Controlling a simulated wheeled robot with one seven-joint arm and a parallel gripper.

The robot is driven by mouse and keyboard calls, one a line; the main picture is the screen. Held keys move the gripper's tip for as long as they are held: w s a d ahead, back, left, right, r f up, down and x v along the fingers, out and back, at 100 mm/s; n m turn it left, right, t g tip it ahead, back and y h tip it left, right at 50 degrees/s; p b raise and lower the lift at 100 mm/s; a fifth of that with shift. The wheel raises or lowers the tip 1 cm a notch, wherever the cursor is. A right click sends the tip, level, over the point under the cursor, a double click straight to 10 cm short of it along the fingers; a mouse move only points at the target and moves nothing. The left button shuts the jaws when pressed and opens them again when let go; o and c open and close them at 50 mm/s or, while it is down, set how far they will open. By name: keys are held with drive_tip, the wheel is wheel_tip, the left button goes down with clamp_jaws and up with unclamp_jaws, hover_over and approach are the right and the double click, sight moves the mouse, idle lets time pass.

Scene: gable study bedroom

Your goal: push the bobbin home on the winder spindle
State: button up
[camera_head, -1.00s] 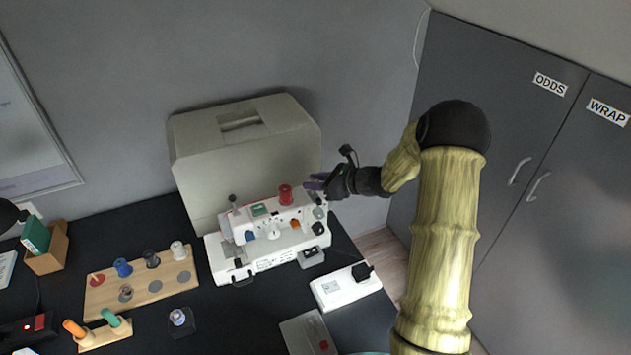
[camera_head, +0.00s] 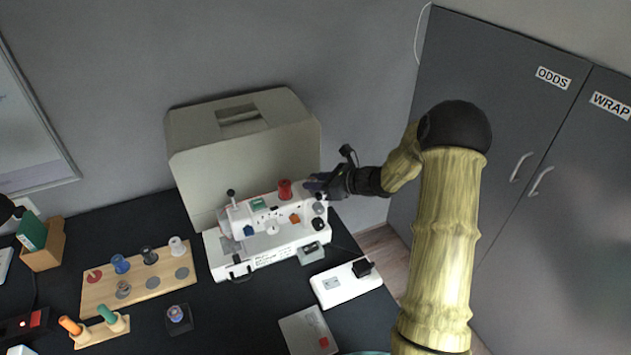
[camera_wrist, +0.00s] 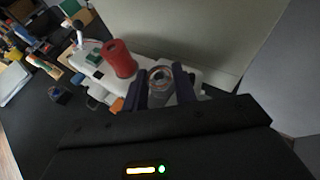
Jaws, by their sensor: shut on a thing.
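The white sewing machine (camera_head: 290,238) stands on the dark desk, with a red thread spool (camera_head: 285,190) upright on its top; the spool also shows in the wrist view (camera_wrist: 118,58). My gripper (camera_head: 316,184) is at the right end of the machine's top, just right of the spool. In the wrist view my gripper (camera_wrist: 162,88) has its two dark fingers on either side of a clear, round bobbin (camera_wrist: 160,75) and is shut on it. The bobbin looks upright, at the machine's top. The winder spindle is hidden, so I cannot tell how far down the bobbin sits.
A beige machine cover (camera_head: 240,140) stands behind the machine. A wooden board (camera_head: 137,290) with several spools is at left. Grey cabinets (camera_head: 500,170) stand at right.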

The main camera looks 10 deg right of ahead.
drive_tip(key=shift+s+f, duration=0.1)
drive_tip(key=shift+f, duration=0.05)
drive_tip(key=o, duration=1)
drive_tip(key=shift+d, duration=0.1)
drive_tip(key=shift+d+r, duration=0.2)
drive_tip(key=b+v, duration=0.1)
drive_tip(key=v, duration=1.5)
drive_tip(key=shift+s, duration=0.45)
